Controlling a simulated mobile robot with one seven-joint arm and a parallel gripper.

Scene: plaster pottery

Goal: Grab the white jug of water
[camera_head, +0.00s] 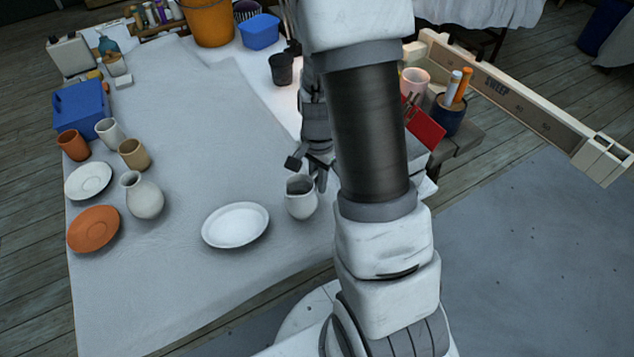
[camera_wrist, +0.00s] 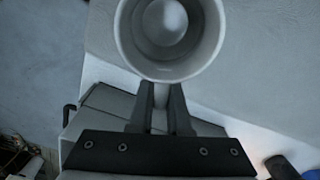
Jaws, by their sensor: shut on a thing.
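The white jug (camera_head: 301,199) stands near the front edge of the cloth-covered table, just right of a white plate. In the wrist view I look down into its round mouth (camera_wrist: 128,38), with a grey inside and a paler round patch at the bottom. My gripper (camera_wrist: 160,100) is shut on the jug's near side, seemingly on its handle, which is mostly hidden between the fingers. In the head view my gripper (camera_head: 318,172) is at the jug's upper right, partly hidden by my arm. Whether the jug touches the table is not clear.
The white plate (camera_head: 235,225) lies close left of the jug. A round white vase (camera_head: 143,196), cups and saucers stand farther left. A dark cup (camera_head: 281,69) and blue tub (camera_head: 260,32) are at the back. The table's middle is clear.

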